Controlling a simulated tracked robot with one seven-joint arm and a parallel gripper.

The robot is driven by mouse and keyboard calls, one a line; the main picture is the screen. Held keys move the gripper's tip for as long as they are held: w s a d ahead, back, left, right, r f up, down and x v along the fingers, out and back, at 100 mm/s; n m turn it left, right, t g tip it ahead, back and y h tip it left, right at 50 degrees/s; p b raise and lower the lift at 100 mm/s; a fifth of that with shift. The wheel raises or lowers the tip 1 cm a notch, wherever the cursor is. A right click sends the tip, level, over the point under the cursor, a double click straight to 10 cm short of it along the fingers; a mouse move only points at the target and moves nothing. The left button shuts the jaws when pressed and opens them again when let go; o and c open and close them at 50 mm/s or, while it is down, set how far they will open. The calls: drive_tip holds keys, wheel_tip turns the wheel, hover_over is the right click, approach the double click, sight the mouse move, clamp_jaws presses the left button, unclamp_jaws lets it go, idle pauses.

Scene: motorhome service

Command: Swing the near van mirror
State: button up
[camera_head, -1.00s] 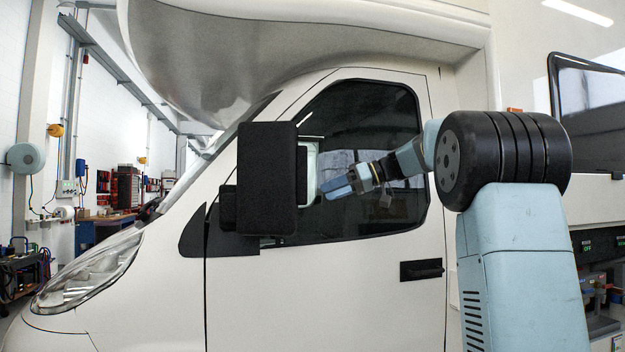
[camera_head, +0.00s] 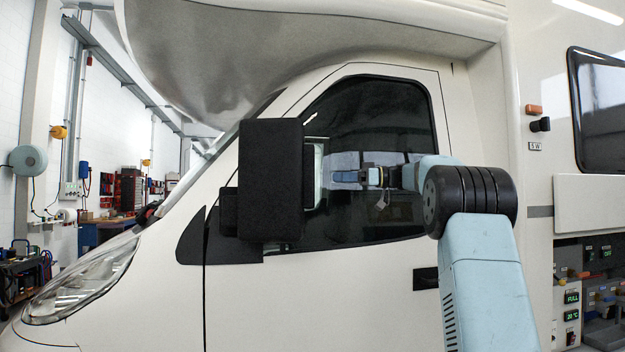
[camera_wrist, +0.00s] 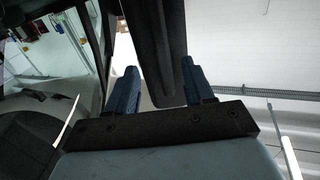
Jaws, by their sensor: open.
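The near van mirror (camera_head: 268,180) is a tall black housing on the cab door, standing out from the van side. A pale strip of its glass side (camera_head: 317,177) shows at its right edge. My gripper (camera_head: 338,178) is level, just right of the mirror in front of the side window, its blue fingers pointing left at it. In the wrist view the two blue fingers (camera_wrist: 160,85) are apart and open. The dark mirror housing (camera_wrist: 158,40) lines up between them. I cannot tell whether either finger touches it.
The white cab door (camera_head: 330,300) and dark side window (camera_head: 385,120) lie close behind the arm. A black door handle (camera_head: 426,278) is below, partly behind my arm. An open service compartment (camera_head: 590,290) is at the right. A workshop bench (camera_head: 100,228) stands far left.

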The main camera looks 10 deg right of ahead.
drive_tip(key=x, duration=0.7)
drive_tip(key=shift+a, duration=0.35)
drive_tip(key=shift+w, duration=0.1)
clamp_jaws()
